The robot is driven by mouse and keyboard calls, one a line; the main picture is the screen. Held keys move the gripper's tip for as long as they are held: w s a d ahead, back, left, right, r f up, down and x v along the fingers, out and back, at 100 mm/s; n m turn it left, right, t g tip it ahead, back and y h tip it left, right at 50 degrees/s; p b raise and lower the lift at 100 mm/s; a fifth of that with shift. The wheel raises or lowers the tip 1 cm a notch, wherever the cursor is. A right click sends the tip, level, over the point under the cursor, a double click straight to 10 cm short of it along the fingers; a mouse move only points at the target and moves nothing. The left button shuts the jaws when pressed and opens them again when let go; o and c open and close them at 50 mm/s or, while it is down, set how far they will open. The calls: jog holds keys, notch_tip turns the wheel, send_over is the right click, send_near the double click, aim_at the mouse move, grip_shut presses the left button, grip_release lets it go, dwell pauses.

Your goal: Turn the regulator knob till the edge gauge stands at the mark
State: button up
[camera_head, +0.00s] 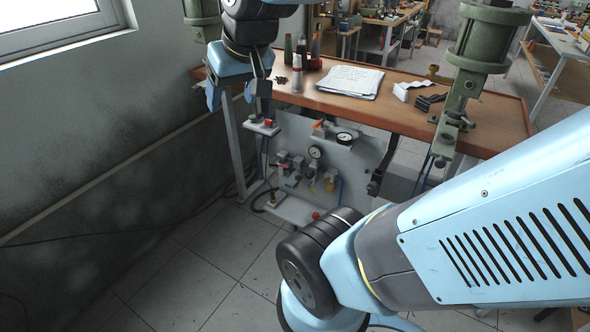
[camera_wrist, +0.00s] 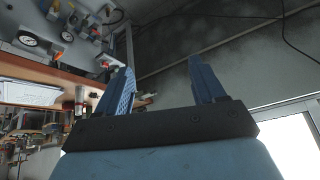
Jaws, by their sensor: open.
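A grey panel (camera_head: 357,160) below the bench carries pneumatic parts. One round white-faced gauge (camera_head: 345,138) sits by the panel's top edge, and a second gauge (camera_head: 316,152) is lower and to its left. The gauges' needles and marks are too small to read. I cannot tell which small fitting is the regulator knob; a red-topped part (camera_head: 270,122) sits on a small shelf at the left. My gripper (camera_head: 238,106) is open and empty, near the bench's left end, apart from the panel. Its two blue fingers (camera_wrist: 162,85) stand apart in the wrist view, where a gauge (camera_wrist: 28,40) shows upper left.
The wooden bench (camera_head: 400,112) holds bottles (camera_head: 297,80), a paper stack (camera_head: 350,82) and black clamps. Green cylinders (camera_head: 488,40) stand on brackets at both bench ends. The grey wall (camera_head: 100,150) is close at left. The tiled floor (camera_head: 200,265) before the panel is mostly clear.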

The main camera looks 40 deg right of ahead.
jog(key=w+d+f+m+t, duration=0.1)
jog(key=w+f, duration=0.3)
jog(key=w, duration=0.8)
jog(key=w+d+f+m, duration=0.15)
jog(key=w+f, duration=0.35)
jog(key=w, duration=0.7)
jog(key=w+d+f+m+h, duration=0.2)
jog(key=w+d+f, duration=0.3)
jog(key=f, duration=0.4)
jog(key=w+d+f+m+h, duration=0.1)
jog(key=w+d+f+h, duration=0.15)
jog(key=w+f, duration=0.55)
jog(key=n+h, duration=0.1)
jog(key=h, duration=1.2)
send_near(308, 176)
jog(key=shift+n, duration=0.25)
jog(key=x, duration=1)
jog(key=shift+d, duration=0.2)
